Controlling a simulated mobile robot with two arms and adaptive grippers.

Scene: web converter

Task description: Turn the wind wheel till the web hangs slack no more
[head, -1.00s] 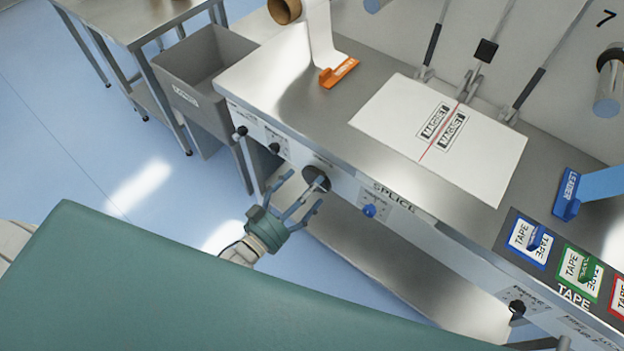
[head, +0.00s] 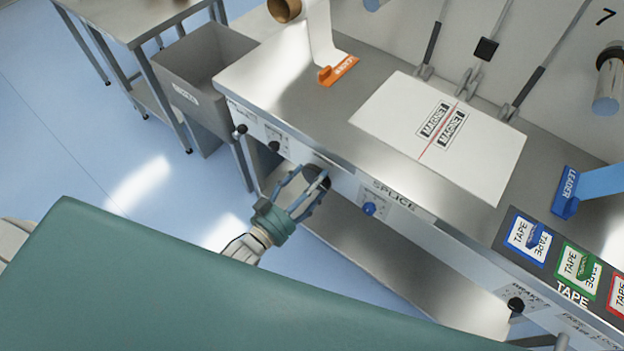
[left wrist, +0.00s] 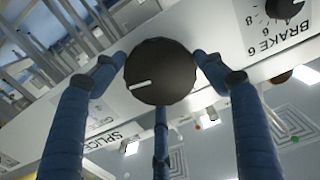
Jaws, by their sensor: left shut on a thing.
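The wind wheel, a round black knob with a white mark (left wrist: 160,72), is on the machine's front panel. In the head view the dark wheel (head: 317,177) shows partly behind my fingers. My left gripper (head: 308,184) is closed on it, with blue fingers on both sides of the knob in the left wrist view (left wrist: 160,62). My right gripper is out of view.
The steel worktop (head: 290,85) carries a white magnet plate (head: 450,150) and tape pads (head: 527,238). A blue knob (head: 369,209) sits right of the wheel. A grey bin (head: 205,70) stands to the left. Floor (head: 130,170) in front is clear.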

